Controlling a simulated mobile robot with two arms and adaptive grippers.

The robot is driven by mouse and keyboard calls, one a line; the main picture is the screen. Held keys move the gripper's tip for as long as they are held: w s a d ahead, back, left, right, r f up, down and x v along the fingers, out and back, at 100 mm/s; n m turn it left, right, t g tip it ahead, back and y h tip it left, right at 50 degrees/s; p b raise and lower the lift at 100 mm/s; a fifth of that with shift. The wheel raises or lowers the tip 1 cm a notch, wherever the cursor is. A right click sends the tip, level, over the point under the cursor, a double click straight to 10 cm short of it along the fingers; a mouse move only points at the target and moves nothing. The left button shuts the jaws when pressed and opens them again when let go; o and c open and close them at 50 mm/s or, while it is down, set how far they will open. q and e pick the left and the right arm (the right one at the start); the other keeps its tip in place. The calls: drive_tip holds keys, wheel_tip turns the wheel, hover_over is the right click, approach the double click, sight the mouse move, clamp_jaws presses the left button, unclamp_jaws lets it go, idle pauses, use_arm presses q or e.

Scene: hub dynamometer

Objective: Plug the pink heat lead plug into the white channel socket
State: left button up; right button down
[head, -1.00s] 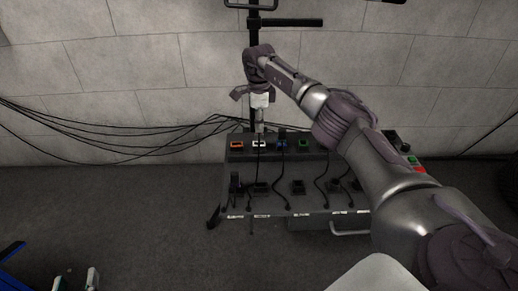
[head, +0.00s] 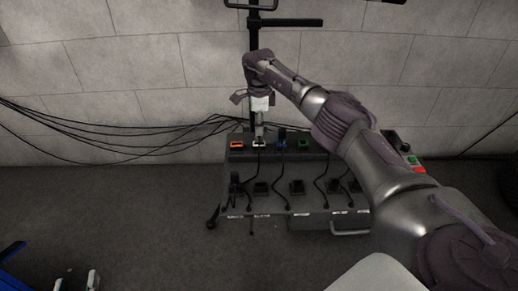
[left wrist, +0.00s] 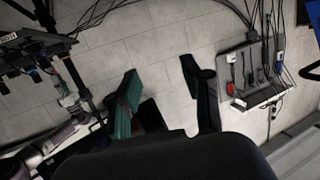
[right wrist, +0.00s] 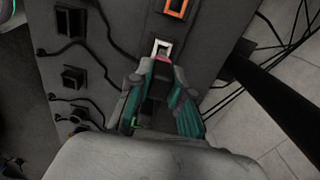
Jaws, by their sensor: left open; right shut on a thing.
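The white channel socket (head: 259,144) is in the upper row of the dark panel, between the orange and blue sockets. In the right wrist view the white socket (right wrist: 164,46) lies just past my fingertips. My right gripper (right wrist: 158,80) is shut on the pink heat lead plug (right wrist: 163,59), of which only a small pink end shows, right at the socket's edge. I cannot tell whether the plug is inside the socket. In the head view my right gripper (head: 259,131) points down just above the socket. My left gripper (left wrist: 165,80) is open and empty, away from the panel.
The dark panel (head: 310,222) also carries an orange socket (head: 236,145), a blue socket (head: 281,143) and a green socket (head: 304,144). Black leads hang across its front. A black post (head: 254,40) stands behind it. Black cables run along the wall at left.

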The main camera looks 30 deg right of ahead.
drive_tip(key=shift+f, duration=0.8)
drive_tip(key=shift+f+b, duration=0.45)
drive_tip(key=shift+f, duration=0.1)
drive_tip(key=c, duration=1)
unclamp_jaws()
wheel_tip(320, 180, up, 12)
use_arm(q)
drive_tip(key=r+t, duration=0.2)
drive_tip(key=d+r, duration=0.1)
drive_tip(key=r, duration=0.1)
drive_tip(key=shift+w+r+t+h, duration=0.1)
drive_tip(key=shift+w+t+h, duration=0.2)
drive_tip(key=shift+w+t, duration=0.1)
